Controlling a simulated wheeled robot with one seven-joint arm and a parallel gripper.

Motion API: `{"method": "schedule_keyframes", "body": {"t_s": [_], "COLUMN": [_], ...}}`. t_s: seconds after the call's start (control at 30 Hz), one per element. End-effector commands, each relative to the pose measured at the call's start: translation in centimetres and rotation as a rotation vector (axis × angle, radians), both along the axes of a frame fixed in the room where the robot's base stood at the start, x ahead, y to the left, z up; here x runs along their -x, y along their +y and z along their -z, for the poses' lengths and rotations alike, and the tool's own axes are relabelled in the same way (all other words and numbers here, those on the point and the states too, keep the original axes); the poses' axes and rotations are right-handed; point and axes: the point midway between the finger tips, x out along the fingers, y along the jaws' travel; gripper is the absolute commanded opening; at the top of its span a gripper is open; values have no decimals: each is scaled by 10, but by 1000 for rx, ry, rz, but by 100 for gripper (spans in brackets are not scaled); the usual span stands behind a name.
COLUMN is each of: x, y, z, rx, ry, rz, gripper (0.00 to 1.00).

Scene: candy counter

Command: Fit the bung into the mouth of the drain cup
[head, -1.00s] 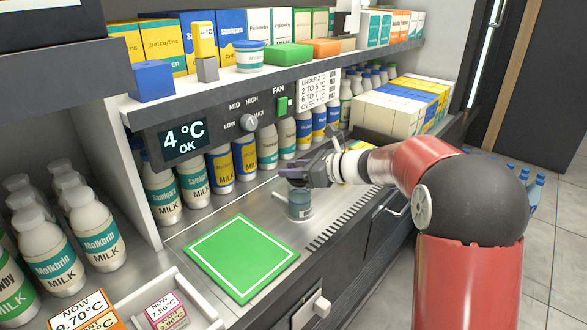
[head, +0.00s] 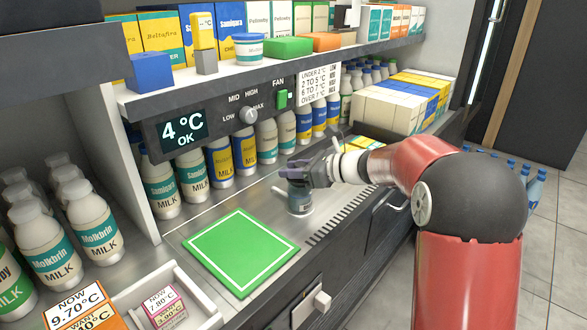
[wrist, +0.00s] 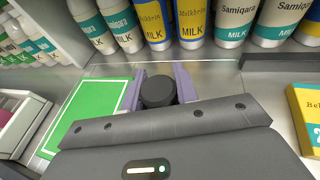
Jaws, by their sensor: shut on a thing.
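My gripper (head: 291,179) is just above the drain cup (head: 300,203), a small blue-grey cup standing on the metal counter. In the wrist view my gripper (wrist: 158,84) has its two purple fingers on either side of the bung (wrist: 158,93), a dark round plug, and is shut on it. The bung hides the cup's mouth in the wrist view. In the head view the fingers cover the bung and the cup's top, so I cannot tell whether the bung touches the cup or sits in its mouth.
A green mat (head: 240,252) with a white border lies left of the cup. Milk bottles (head: 222,168) line the back under the control panel (head: 235,113). A slotted drain grille (head: 342,214) runs along the counter to the right. A yellow box (wrist: 308,118) lies right in the wrist view.

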Motion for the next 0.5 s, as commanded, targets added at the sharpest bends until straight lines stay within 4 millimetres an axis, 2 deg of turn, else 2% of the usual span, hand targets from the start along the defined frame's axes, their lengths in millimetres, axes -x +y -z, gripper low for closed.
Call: {"method": "schedule_keyframes", "body": {"t_s": [0.3, 0.33, 0.5], "x": [0, 0, 0], "y": [0, 0, 0], "z": [9, 8, 7], "rx": [0, 0, 0], "ry": [1, 0, 0], "rz": [0, 0, 0], "gripper": [8, 34, 55]}}
